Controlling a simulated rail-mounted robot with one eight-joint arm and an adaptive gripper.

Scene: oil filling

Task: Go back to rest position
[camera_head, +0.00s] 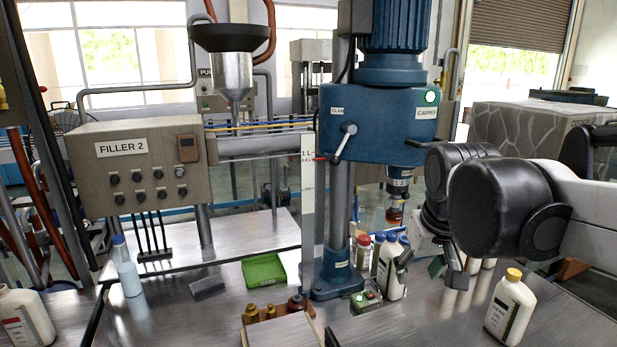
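My gripper (430,270) hangs at the end of my arm, which reaches in from the right, near the blue capper machine (375,120). Its two fingers are spread apart, with no bottle seen between them. A white bottle with a blue cap (388,275) stands just left of the left finger, which partly covers it. I cannot tell whether they touch. More white bottles (474,266) stand behind the gripper, partly hidden by my arm. A white bottle with a yellow cap (509,308) stands apart at the right.
The filler panel (140,168) and funnel (232,70) are at the left. A green tray (264,270), a small button box (366,299) and a box with brass fittings (280,332) are on the metal table. Open table lies front right.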

